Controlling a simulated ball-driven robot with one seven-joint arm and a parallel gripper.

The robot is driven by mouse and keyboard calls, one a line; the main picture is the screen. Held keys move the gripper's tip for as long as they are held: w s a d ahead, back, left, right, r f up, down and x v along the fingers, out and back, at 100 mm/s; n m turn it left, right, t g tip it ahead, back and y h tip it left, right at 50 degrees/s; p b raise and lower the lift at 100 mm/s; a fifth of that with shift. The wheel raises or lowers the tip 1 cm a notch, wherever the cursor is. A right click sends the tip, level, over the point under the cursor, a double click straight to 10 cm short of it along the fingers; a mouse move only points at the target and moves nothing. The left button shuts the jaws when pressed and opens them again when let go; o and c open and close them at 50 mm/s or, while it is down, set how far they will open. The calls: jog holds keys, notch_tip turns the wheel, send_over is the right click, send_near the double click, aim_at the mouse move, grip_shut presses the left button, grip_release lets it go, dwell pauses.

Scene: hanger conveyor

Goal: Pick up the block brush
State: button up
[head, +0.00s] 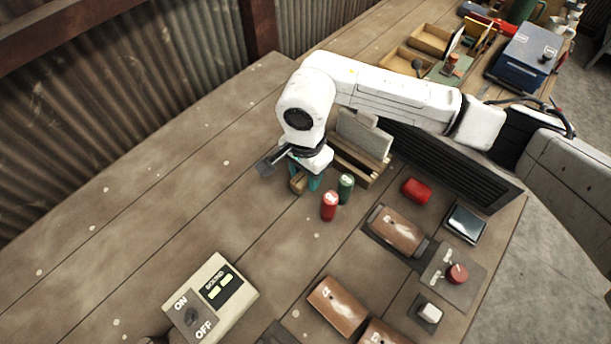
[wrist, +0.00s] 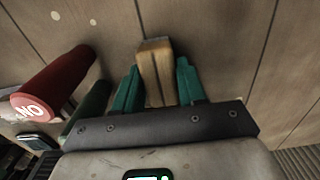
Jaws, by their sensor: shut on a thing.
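The block brush (wrist: 155,60) is a small tan wooden block, seen between my two teal fingers in the wrist view. My gripper (wrist: 159,72) is shut on it. In the head view, the brush (head: 297,184) shows low at the front of my gripper (head: 306,181), over the wooden table. The fingers hide part of it, and I cannot tell whether it touches the tabletop.
A sound switch box (head: 211,298) is at the front. The table's left side is clear.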

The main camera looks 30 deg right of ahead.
jog(key=shift+c, duration=0.6)
jog(key=shift+r, duration=0.15)
jog(key=shift+r+b, duration=0.45)
jog(key=shift+r, duration=0.05)
jog(key=s+d+r+b, duration=0.4)
jog(key=s+r, duration=0.7)
jog(key=s, duration=0.2)
jog(key=shift+s+r+b, duration=0.2)
jog(key=shift+r+b, duration=0.15)
jog(key=shift+b, duration=0.05)
jog(key=shift+d, duration=0.1)
jog(key=o, duration=0.5)
jog(key=c, duration=0.4)
jog(key=shift+o, duration=0.2)
